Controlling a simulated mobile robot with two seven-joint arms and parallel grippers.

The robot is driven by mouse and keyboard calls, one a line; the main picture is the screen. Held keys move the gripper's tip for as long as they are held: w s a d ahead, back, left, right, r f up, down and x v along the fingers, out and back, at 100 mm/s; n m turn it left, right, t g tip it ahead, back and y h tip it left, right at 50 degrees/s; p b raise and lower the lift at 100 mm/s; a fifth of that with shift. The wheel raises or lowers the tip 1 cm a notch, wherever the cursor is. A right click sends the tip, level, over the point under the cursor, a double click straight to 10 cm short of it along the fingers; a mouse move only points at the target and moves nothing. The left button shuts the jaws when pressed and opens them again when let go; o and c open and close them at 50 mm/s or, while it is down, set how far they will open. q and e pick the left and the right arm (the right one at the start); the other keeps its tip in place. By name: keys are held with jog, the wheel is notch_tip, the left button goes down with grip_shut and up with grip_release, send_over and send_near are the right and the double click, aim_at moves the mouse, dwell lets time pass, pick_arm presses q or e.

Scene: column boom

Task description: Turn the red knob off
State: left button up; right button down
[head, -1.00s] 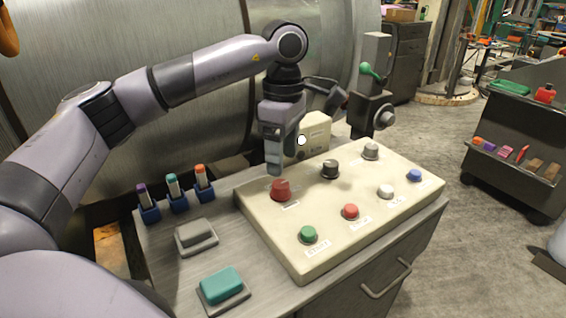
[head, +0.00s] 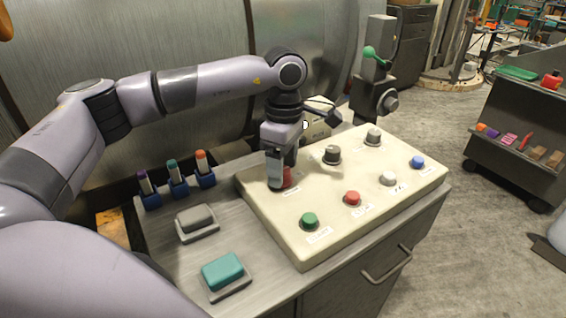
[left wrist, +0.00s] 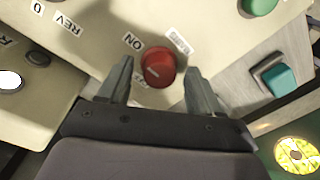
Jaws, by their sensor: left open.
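The red knob (head: 287,178) sits at the back left of the cream control panel (head: 330,222). In the head view my left gripper hides much of it. In the left wrist view the red knob (left wrist: 158,68) shows whole, with a pale line on its face and an "ON" label beside it. My left gripper (head: 277,184) points down at the knob. In the left wrist view its fingers (left wrist: 158,82) are open, one on each side of the knob, with gaps visible. Whether the fingertips reach the knob's height is unclear. My right gripper is not in view.
Black (head: 331,154) and grey (head: 373,137) knobs stand to the right. Green (head: 310,220), red (head: 352,198), white (head: 388,178) and blue (head: 417,162) buttons line the front. Markers in blue holders (head: 178,190) stand left. A lever box (head: 373,95) stands behind.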

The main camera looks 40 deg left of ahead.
pick_arm(q)
jog(key=c, duration=1)
jog(key=shift+c, duration=0.2)
jog(key=shift+n, duration=0.3)
jog(key=n, duration=0.7)
jog(key=shift+a+r+n, duration=0.1)
jog(key=shift+n, duration=0.3)
jog(key=n, duration=0.4)
jog(key=shift+w+n, duration=0.1)
jog(key=shift+n, duration=0.2)
jog(key=n, duration=0.4)
jog(key=shift+a+n+t+p, duration=0.1)
jog(key=shift+n+t+p, duration=0.2)
jog(key=shift+n+p, duration=0.1)
